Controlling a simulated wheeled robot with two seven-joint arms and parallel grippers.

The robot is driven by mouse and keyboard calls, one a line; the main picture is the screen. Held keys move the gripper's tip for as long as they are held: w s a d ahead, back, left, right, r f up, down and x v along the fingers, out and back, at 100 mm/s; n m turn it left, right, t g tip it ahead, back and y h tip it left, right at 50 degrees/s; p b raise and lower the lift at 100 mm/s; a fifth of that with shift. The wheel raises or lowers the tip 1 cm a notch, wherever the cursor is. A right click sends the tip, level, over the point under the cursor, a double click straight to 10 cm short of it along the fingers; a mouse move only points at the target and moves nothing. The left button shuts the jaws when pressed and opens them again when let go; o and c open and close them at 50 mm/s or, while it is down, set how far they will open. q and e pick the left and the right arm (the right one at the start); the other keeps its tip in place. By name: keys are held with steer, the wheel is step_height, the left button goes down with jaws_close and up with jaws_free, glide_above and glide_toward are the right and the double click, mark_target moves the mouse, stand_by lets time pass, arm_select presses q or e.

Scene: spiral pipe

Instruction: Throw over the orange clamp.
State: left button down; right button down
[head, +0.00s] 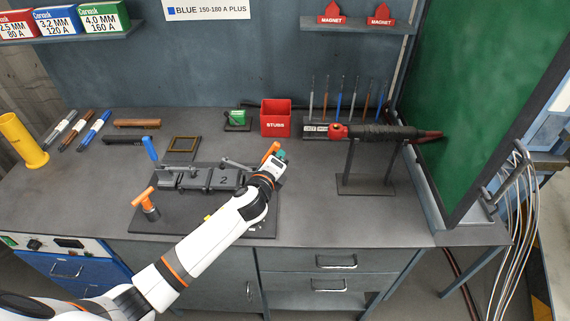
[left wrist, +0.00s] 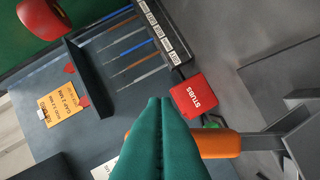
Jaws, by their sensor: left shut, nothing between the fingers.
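An orange clamp handle (head: 270,151) stands at the right end of the dark fixture (head: 190,178), beside my left gripper (head: 281,156). In the left wrist view the same orange handle (left wrist: 218,144) sits on a grey metal arm, just right of the green fingers (left wrist: 160,102). The fingers are closed together with nothing between them. Whether they touch the handle I cannot tell. Another orange T-shaped handle (head: 143,196) is at the fixture's front left, and a blue handle (head: 150,148) rises at its back left. My forearm hides the fixture's front right part.
A red STUBS box (head: 275,121) and a small green item (head: 236,118) stand behind the gripper. A black stand (head: 365,182) with a torch (head: 378,132) is to the right. A green screen (head: 480,90) bounds the right side. The bench front right is clear.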

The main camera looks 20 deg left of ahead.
arm_select(q)
steer(key=shift+s+a+r+n+t+h+b, duration=0.2)
steer(key=shift+a+r+n+t+b, duration=0.15)
steer(key=shift+a+n+b, duration=0.35)
steer(key=shift+s+a+r+n+t+h+b, duration=0.1)
steer(key=shift+s+a+r+n+t+b, duration=0.3)
steer(key=shift+a+n, duration=0.6)
steer(key=shift+s+a+r+n+t+h+b, duration=0.1)
steer(key=shift+a+r+n+t+b, duration=0.15)
steer(key=shift+a+n+b, duration=0.6)
steer(key=shift+d+n, duration=0.1)
steer(key=shift+n, duration=0.15)
steer(key=shift+w, duration=0.1)
